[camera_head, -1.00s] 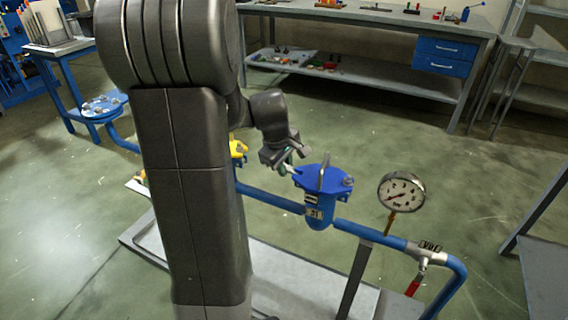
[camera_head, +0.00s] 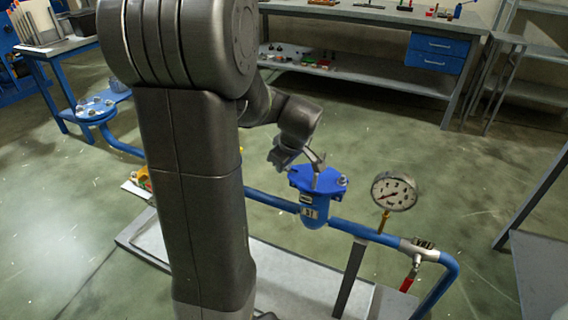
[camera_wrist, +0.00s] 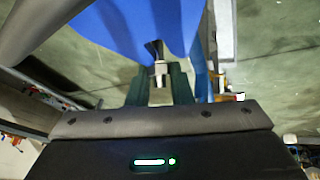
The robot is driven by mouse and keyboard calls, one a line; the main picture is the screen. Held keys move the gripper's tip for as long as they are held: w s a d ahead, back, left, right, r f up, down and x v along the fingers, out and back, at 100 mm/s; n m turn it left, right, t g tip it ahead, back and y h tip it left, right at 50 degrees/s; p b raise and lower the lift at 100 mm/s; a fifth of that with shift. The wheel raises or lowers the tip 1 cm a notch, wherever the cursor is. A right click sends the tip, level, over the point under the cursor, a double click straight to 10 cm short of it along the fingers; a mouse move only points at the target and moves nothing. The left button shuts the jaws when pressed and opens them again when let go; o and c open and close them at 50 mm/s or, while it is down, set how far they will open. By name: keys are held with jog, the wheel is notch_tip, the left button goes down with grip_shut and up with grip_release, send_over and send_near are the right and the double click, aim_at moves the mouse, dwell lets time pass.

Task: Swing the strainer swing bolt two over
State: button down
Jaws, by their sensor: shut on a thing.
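The blue strainer (camera_head: 313,208) stands upright in the blue pipe, with its flat lid (camera_head: 318,184) on top. A grey handle-like piece (camera_head: 317,170) rises from the lid. A bolt with a bright head (camera_head: 342,181) shows at the lid's right edge. My gripper (camera_head: 290,164) is at the back left edge of the lid, and its fingertips are hard to make out there. In the wrist view, my gripper (camera_wrist: 159,84) is shut on a swing bolt (camera_wrist: 159,70) with a pale end, beside the blue strainer body (camera_wrist: 125,25).
A pressure gauge (camera_head: 394,191) stands just right of the strainer. A valve with a red handle (camera_head: 409,281) is farther right on the pipe. A workbench (camera_head: 370,17) is at the back. The floor behind the strainer is clear.

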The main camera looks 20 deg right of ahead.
jog(key=c, duration=1.5)
grip_release()
jog(key=shift+c, duration=0.2)
jog(key=shift+s, duration=0.1)
jog(key=p+v, duration=0.2)
jog(key=v, duration=1.2)
jog(key=shift+f, duration=0.1)
